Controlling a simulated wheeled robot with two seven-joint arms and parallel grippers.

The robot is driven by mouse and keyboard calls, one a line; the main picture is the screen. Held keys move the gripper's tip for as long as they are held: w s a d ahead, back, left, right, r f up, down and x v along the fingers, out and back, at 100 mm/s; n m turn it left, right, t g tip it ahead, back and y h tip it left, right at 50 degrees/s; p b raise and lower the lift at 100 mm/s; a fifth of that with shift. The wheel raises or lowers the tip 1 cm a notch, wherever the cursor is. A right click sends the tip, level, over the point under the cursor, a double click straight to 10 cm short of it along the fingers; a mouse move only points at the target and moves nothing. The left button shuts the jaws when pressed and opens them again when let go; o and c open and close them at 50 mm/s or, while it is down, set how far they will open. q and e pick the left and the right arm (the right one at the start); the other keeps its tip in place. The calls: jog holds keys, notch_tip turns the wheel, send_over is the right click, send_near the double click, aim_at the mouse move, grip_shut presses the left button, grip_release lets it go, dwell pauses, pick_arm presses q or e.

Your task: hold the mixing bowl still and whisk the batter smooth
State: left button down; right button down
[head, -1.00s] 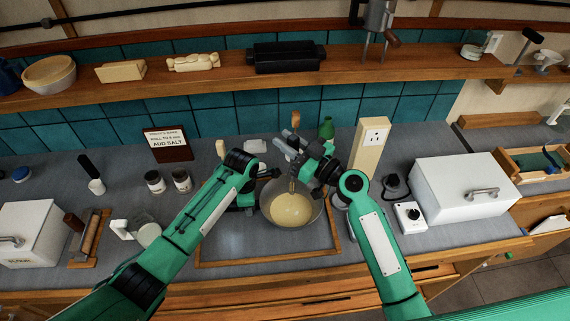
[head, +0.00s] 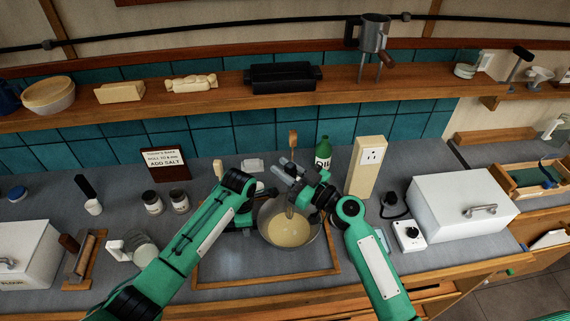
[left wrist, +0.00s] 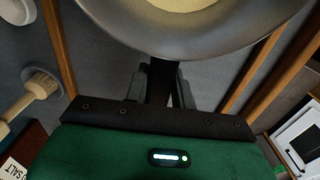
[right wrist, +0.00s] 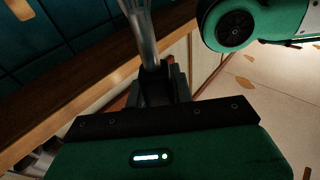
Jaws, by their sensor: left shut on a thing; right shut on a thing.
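The steel mixing bowl (head: 312,240) stands on the counter inside a wooden frame, with smooth-looking pale batter (head: 289,229) in it. My left gripper (head: 252,212) is shut on the bowl's left rim. In the left wrist view the bowl (left wrist: 240,45) fills the top, with the fingers (left wrist: 160,85) at its rim. In the right wrist view the metal whisk (right wrist: 144,35) rises from the fingers (right wrist: 158,82). Its tip is unclear.
The wooden frame (head: 265,281) surrounds the bowl. A green bottle (head: 324,152) and a beige socket post (head: 366,165) stand behind on the right. A white box (head: 462,200) is further right. Jars (head: 153,202) and a glass jug (head: 143,247) stand left. A loaded shelf (head: 220,98) runs above.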

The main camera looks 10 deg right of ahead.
jog(key=shift+f, duration=3.35)
jog(key=shift+w+a, duration=0.45)
jog(key=shift+w, duration=0.3)
